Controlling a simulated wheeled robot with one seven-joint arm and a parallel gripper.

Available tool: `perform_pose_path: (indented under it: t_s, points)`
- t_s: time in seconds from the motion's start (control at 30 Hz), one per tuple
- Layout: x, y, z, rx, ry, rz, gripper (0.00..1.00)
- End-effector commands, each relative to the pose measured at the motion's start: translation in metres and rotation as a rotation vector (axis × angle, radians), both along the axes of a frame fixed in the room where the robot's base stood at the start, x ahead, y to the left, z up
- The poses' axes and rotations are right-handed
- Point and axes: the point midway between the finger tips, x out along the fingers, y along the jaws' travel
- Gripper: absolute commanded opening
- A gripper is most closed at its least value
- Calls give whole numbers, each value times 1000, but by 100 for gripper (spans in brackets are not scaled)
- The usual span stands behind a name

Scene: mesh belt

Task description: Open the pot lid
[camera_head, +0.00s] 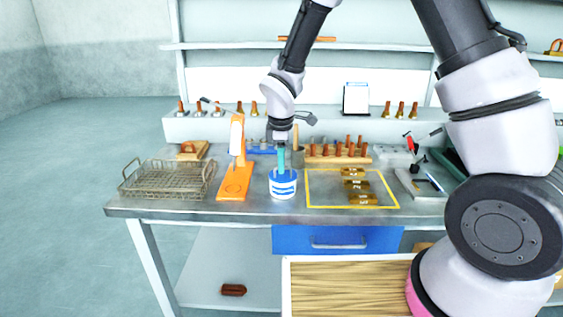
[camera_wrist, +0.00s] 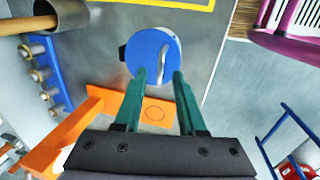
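The pot (camera_head: 283,190) is white with blue bands and stands upright near the front edge of the metal table. Its round blue lid (camera_head: 284,175) is on top; it also shows in the wrist view (camera_wrist: 148,48), with a pale curved handle (camera_wrist: 164,62) on it. My gripper (camera_head: 281,166) points down over the lid. In the wrist view its green fingers (camera_wrist: 160,74) are apart, with the near part of the handle between the tips in the picture. I cannot tell whether they touch it. Nothing is held.
An orange stand (camera_head: 235,180) is close to the left of the pot, and a wire basket (camera_head: 168,180) is farther left. A yellow-framed area (camera_head: 322,206) with brass pieces is to the right. A rack of wooden-handled tools (camera_head: 337,159) is behind.

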Motion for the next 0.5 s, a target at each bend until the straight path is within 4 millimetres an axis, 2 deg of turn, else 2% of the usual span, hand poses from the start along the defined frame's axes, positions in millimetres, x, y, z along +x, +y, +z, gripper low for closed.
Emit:
perform_pose_path:
  t_s: [0.27,0.37,0.4,0.5]
  points:
    - [0,0,-1,0,0,0,40]
    - [0,0,-1,0,0,-1,5]
    - [0,0,-1,0,0,-1,0]
    - [0,0,-1,0,0,-1,0]
